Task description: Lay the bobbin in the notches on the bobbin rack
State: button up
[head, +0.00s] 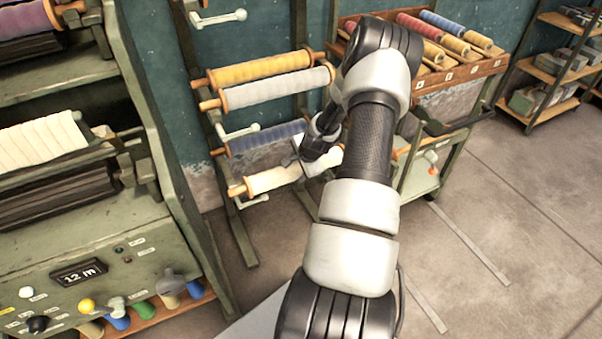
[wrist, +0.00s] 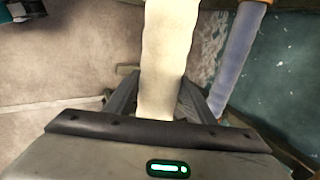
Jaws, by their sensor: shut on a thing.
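The bobbin (head: 268,180) is wound with cream thread and has orange-brown ends. My gripper (head: 302,168) is shut on it near its middle; my arm hides part of its right side. In the wrist view the bobbin (wrist: 165,50) passes between the two fingers of my gripper (wrist: 160,90). The bobbin rack (head: 237,232) is a green frame against the teal wall. It carries a yellow bobbin (head: 258,69), a grey bobbin (head: 270,91) and a blue bobbin (head: 260,139). The held bobbin is just below and in front of the blue one. I cannot tell whether it touches the notches.
White-knobbed arms (head: 240,131) stick out from the rack. A green machine (head: 100,240) stands close on the left. A shelf of colored spools (head: 455,75) stands behind my arm on the right. The floor (head: 500,230) at right is mostly clear.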

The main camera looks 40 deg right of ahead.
jog(key=w+d+f+b, duration=0.1)
jog(key=w+d+b, duration=0.2)
jog(key=w, duration=0.9)
jog(key=shift+w+b, duration=0.3)
jog(key=shift+b, duration=0.9)
jog(key=shift+d, duration=0.1)
jog(key=shift+f+b, duration=0.35)
jog(key=shift+b, duration=0.1)
jog(key=shift+f+b, duration=0.75)
jog(key=shift+f, duration=0.25)
jog(key=shift+f+b, duration=0.6)
jog(key=shift+b, duration=0.1)
dwell(0.6)
